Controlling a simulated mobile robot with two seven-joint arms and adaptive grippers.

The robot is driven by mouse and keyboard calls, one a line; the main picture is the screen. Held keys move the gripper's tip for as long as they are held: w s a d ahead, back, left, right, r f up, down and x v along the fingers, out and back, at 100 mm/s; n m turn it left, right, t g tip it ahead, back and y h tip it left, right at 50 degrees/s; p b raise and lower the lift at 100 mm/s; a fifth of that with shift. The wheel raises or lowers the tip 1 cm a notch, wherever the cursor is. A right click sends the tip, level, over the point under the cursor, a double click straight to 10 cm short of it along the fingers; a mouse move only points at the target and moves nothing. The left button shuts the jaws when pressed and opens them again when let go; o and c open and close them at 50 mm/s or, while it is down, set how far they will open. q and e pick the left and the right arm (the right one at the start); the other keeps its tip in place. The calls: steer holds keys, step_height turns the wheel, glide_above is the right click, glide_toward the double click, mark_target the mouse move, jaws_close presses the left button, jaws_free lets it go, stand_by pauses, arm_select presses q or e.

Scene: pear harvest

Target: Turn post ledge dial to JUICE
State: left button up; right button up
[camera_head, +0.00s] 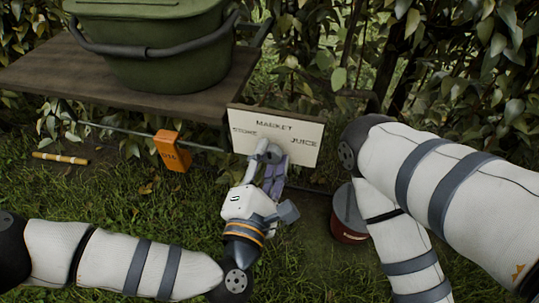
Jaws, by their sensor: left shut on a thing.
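A pale sign board (305,132) reads MARKET at the top, with JUICE at its right and a partly legible word, perhaps STORE, at its left. A small grey dial (272,153) sits at the board's lower middle. My left gripper (269,160) reaches up to it from below and is shut on the dial. The fingers hide most of the dial, so I cannot tell where its pointer is. My right arm comes in from the right and bends downward, and its gripper is out of view.
A green lidded bin (155,50) stands on a wooden table (40,75) at upper left. A red bucket (347,213) stands on the ground beside my right arm. A tan stick (60,158) lies at left. Leafy bushes fill the back.

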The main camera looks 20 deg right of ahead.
arm_select(q)
steer(key=m+p, duration=0.2)
steer(key=m, duration=0.4)
steer(key=shift+r, duration=0.2)
steer(key=m+p, duration=0.2)
steer(key=m, duration=0.2)
steer(key=shift+w+m, duration=0.1)
steer(key=shift+m, duration=0.2)
steer(key=shift+m+p, duration=0.3)
steer(key=shift+m, duration=0.8)
arm_select(e)
steer(key=shift+t, duration=0.5)
steer(key=shift+w+v, duration=0.2)
steer(key=shift+v, duration=1.15)
steer(key=shift+w+v, duration=0.15)
steer(key=shift+v, duration=1.15)
steer(key=shift+w+f, duration=0.1)
arm_select(q)
steer(key=o, duration=1.2)
steer(key=shift+a, duration=0.1)
steer(key=shift+c, duration=0.2)
steer(key=shift+f, duration=0.1)
